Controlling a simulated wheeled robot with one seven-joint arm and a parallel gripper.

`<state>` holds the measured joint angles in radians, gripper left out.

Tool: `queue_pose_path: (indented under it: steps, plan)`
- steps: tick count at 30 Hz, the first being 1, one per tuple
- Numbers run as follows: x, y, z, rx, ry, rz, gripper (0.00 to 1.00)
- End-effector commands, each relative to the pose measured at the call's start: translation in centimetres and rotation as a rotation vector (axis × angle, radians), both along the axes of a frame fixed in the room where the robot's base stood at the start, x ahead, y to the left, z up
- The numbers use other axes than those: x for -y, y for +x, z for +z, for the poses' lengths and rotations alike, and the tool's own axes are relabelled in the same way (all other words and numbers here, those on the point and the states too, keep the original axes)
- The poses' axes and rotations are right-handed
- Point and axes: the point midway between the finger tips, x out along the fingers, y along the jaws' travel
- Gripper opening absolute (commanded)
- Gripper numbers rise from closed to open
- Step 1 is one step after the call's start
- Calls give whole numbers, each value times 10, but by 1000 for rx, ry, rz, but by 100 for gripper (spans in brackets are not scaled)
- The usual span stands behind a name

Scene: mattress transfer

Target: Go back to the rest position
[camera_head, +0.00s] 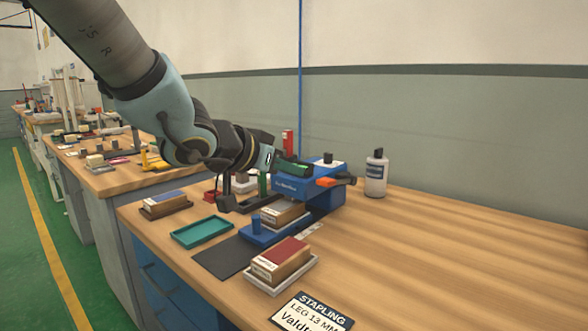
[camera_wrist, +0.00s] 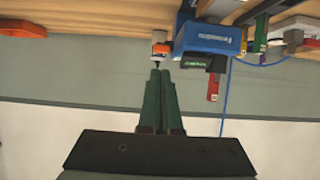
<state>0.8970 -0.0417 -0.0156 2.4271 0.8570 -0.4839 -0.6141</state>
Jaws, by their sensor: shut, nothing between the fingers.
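My gripper (camera_wrist: 160,76) shows in the wrist view with its two dark green fingers together and nothing between them. They point toward the plain wall, and the bench appears upside down at the top of that view. In the head view my arm reaches in from the upper left, and its wrist end is over the back of the wooden bench, by the blue stapling machine (camera_head: 312,190). The fingertips are hard to tell apart from the machine there. In the wrist view the blue machine (camera_wrist: 209,38) is up and right of the fingertips.
A bottle (camera_head: 376,178) stands right of the machine. The bench's right part is clear.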

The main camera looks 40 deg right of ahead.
Motion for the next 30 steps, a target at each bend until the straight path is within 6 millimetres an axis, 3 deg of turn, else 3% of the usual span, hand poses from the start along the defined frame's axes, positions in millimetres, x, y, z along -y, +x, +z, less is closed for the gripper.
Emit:
queue_pose_path:
  steps: [11,14,17,20,24,27,30]
  plan:
    - [0,1,0,0,1,3,0]
    - [-9,14,0,-2,19,46,0]
    - [-36,47,-3,-11,71,162,0]
    - [-85,90,-10,-41,163,339,0]
    - [-178,133,-26,-139,324,606,0]
    - [-250,141,-38,-256,443,783,0]
    - [-315,129,-46,-412,551,931,0]
